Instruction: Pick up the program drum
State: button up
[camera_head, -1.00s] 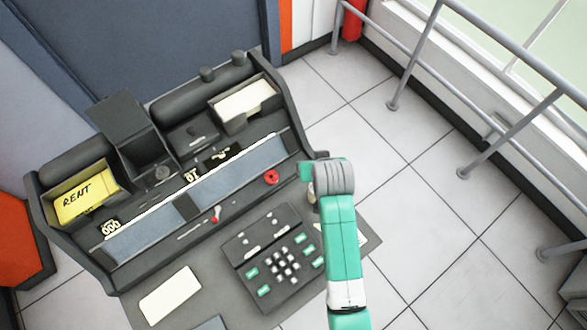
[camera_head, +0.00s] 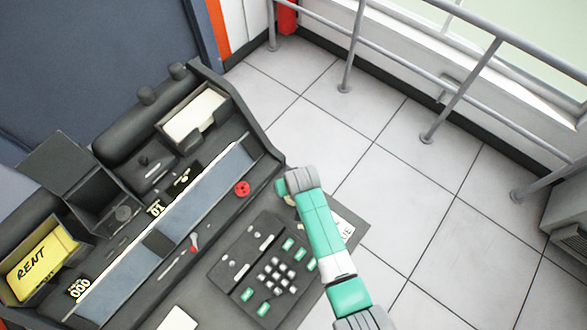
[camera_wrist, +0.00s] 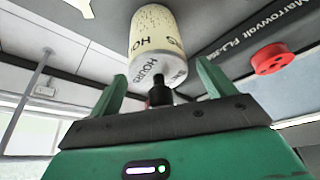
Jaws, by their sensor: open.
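The program drum (camera_wrist: 157,35) is a cream cylinder printed with "HOURS", with a paler end band and a dark knob (camera_wrist: 160,94) toward my gripper. My gripper (camera_wrist: 162,70) is open in the wrist view, with one green finger on each side of the drum's near end. Gaps show between the fingers and the drum, and nothing is held. In the head view my arm hides most of the drum; only a small cream bit (camera_head: 290,200) shows beside the wrist, at the console's right side.
The dark console (camera_head: 150,240) fills the left, with a keypad (camera_head: 273,270) near my arm. A red knob (camera_head: 242,188) sits on the console, and it also shows in the wrist view (camera_wrist: 271,59). A grey railing (camera_head: 440,110) runs along the right; tiled floor lies between.

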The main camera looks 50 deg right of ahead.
jog(key=c, duration=1.2)
jog(key=shift+c, duration=0.2)
jog(key=shift+r, duration=0.3)
notch_tip(320, 180, up, 3)
jog(key=shift+r+p, duration=0.2)
jog(key=shift+p, duration=0.45)
jog(key=s+a+r+p, duration=0.2)
jog(key=s+p, duration=0.1)
jog(key=s, duration=0.4)
jog(key=s+a+r+p, duration=0.2)
jog(key=s+p, duration=0.1)
jog(key=s, duration=0.5)
jog(key=shift+a, duration=0.35)
jog(key=shift+s, duration=0.1)
